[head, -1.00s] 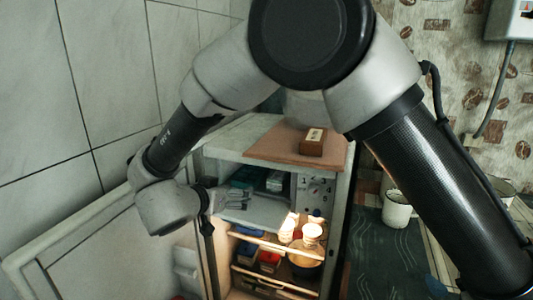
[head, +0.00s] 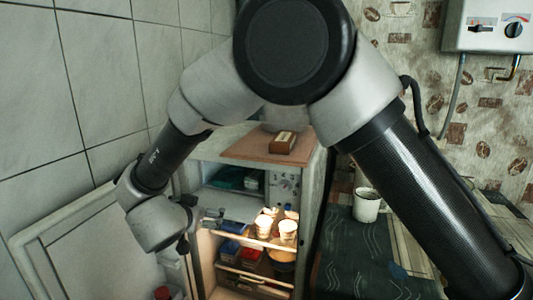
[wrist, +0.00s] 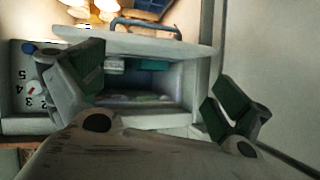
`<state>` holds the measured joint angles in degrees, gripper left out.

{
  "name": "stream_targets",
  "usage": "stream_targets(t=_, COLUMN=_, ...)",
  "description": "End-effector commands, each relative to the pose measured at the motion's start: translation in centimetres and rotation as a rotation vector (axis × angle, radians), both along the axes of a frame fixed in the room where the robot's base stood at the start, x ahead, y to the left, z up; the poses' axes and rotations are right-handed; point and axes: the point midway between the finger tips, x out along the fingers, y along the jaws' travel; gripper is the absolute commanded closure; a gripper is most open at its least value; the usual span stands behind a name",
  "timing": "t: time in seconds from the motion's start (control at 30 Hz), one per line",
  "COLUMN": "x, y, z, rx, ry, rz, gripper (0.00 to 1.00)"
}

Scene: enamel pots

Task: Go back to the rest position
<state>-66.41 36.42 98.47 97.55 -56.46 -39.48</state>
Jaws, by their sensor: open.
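My gripper (wrist: 160,95) is open and empty. Its two green-padded fingers stand wide apart in the wrist view, in front of the open freezer compartment (wrist: 150,82). That view is upside down. The freezer compartment (head: 222,180) holds green packages. Its lowered flap (head: 235,207) also shows with its handle in the wrist view (wrist: 110,42).
The fridge door (head: 75,245) stands open on the left. Jars (head: 288,230) and coloured tubs (head: 229,250) fill the lit shelves below the flap. A brown box (head: 282,142) lies on top of the fridge. A white enamel mug (head: 367,206) stands on the right, below a wall heater (head: 487,27).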

Motion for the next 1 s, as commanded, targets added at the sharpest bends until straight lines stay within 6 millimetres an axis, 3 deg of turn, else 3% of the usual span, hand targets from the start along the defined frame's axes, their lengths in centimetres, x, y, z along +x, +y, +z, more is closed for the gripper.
stream_targets(t=0.17, x=-0.8, y=3.3, z=-2.3, rx=0.075, ry=0.07, rz=0.2, gripper=0.0)
stream_targets(t=0.3, x=-2.9, y=5.6, z=-2.8, rx=0.139, ry=0.166, rz=0.412, gripper=0.0)
stream_targets(t=0.4, x=-4.6, y=5.6, z=-2.0, rx=0.178, ry=0.278, rz=0.582, gripper=0.0)
stream_targets(t=0.47, x=-5.7, y=3.8, z=-0.8, rx=0.188, ry=0.368, rz=0.687, gripper=0.0)
stream_targets(t=0.57, x=-7.5, y=-2.6, z=1.7, rx=0.154, ry=0.541, rz=0.821, gripper=0.0)
stream_targets(t=0.7, x=-9.5, y=-14.1, z=4.4, rx=0.049, ry=0.731, rz=0.868, gripper=0.0)
stream_targets(t=0.87, x=-11.8, y=-27.2, z=7.1, rx=-0.078, ry=0.866, rz=0.802, gripper=0.0)
stream_targets(t=1.0, x=-14.8, y=-38.5, z=9.3, rx=-0.173, ry=0.93, rz=0.674, gripper=0.0)
